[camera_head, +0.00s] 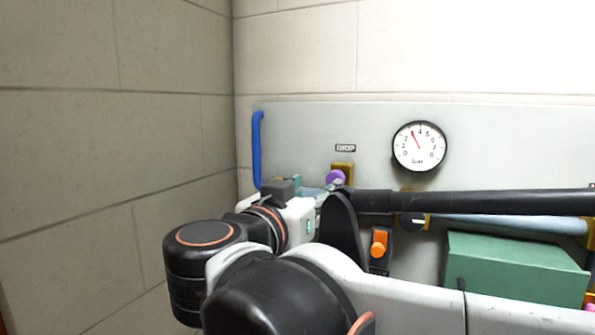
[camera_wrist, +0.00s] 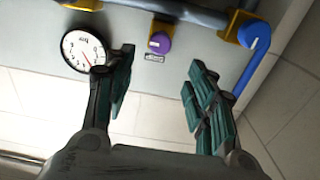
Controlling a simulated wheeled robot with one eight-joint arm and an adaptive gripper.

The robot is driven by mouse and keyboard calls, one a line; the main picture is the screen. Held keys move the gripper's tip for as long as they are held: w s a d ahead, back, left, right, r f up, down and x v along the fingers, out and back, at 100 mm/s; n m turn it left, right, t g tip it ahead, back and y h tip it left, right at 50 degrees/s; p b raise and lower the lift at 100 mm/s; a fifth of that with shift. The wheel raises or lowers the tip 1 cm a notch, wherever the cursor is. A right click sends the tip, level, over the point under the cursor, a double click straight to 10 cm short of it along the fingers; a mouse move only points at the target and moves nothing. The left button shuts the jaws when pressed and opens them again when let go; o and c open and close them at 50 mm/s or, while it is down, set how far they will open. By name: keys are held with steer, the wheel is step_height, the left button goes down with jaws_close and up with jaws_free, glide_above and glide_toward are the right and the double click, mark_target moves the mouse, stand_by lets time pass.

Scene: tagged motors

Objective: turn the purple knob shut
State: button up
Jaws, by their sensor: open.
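The purple knob (camera_head: 336,177) sits on a yellow mount on the grey panel, below a small label that seems to read DRIP. My arm covers what lies below it in the head view. In the wrist view, which is turned upside down, the purple knob (camera_wrist: 160,43) shows a short white mark. My gripper (camera_wrist: 162,62) is open and empty, its teal-padded fingers spread either side of the knob's line. The knob lies beyond the fingertips, apart from them as far as I can tell.
A round gauge (camera_head: 419,146) is right of the knob, and a blue pipe (camera_head: 257,150) rises at the left. An orange switch (camera_head: 379,243), a black knob (camera_head: 412,222) and a green box (camera_head: 515,268) are lower right. A wall (camera_head: 110,120) closes the left side.

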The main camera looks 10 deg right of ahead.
mark_target(333, 179)
steer(key=p+x, duration=0.2)
steer(key=x, duration=1)
steer(key=shift+w+d, duration=0.15)
steer(key=shift+c, duration=0.3)
steer(key=c, duration=1)
